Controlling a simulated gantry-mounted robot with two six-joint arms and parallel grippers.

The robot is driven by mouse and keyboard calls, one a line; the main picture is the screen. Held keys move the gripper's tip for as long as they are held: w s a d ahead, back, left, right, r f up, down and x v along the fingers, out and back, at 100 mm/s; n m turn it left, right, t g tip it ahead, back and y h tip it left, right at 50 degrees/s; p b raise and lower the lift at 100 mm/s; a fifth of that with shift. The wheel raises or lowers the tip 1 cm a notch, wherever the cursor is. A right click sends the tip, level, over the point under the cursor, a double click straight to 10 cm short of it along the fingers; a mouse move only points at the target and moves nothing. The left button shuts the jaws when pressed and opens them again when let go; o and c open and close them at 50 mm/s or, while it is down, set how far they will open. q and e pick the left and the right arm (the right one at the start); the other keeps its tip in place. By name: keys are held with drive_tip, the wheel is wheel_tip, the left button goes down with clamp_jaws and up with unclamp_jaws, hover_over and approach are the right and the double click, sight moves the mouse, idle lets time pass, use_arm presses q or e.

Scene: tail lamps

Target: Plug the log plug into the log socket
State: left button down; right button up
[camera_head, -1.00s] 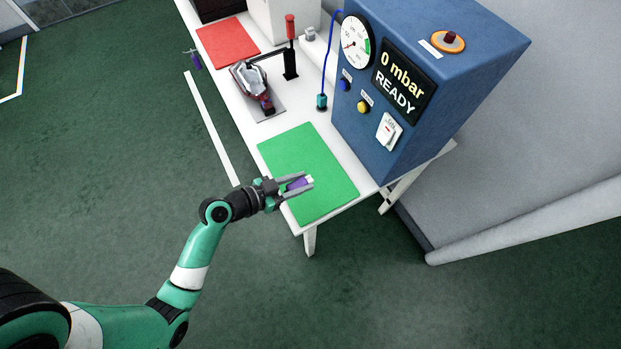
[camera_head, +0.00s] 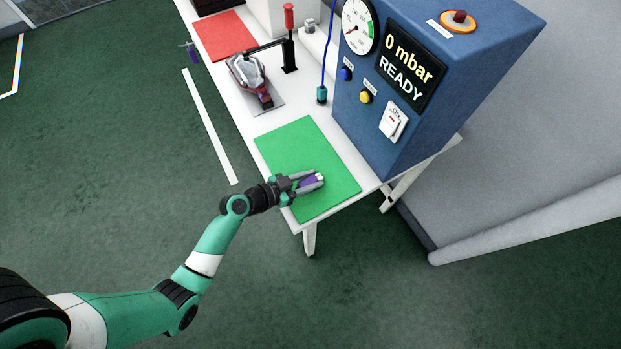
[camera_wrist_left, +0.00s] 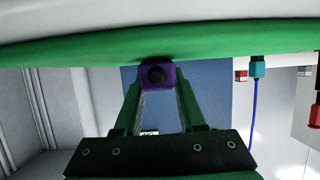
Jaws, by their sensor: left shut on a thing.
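My left gripper (camera_head: 321,177) is shut on a small purple block with a white end, which I take to be the log plug (camera_head: 312,180). It holds the plug over the front part of the green mat; I cannot tell if the plug touches the mat. In the left wrist view the purple plug (camera_wrist_left: 157,75) sits between the fingertips and shows a dark round face. Another purple piece (camera_head: 193,54) is at the table's left edge; I cannot tell if it is the log socket. My right gripper is not in view.
The green mat (camera_head: 290,146) lies on the white table. A blue cabinet (camera_head: 465,75) reading "0 mbar READY" stands at right. A teal connector (camera_head: 322,94) hangs on a blue cable. A lamp in a fixture (camera_head: 248,75) and a red mat (camera_head: 224,36) are farther back.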

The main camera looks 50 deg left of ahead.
use_arm(q)
drive_tip(key=c, duration=0.5)
unclamp_jaws()
drive_tip(key=shift+f, duration=0.1)
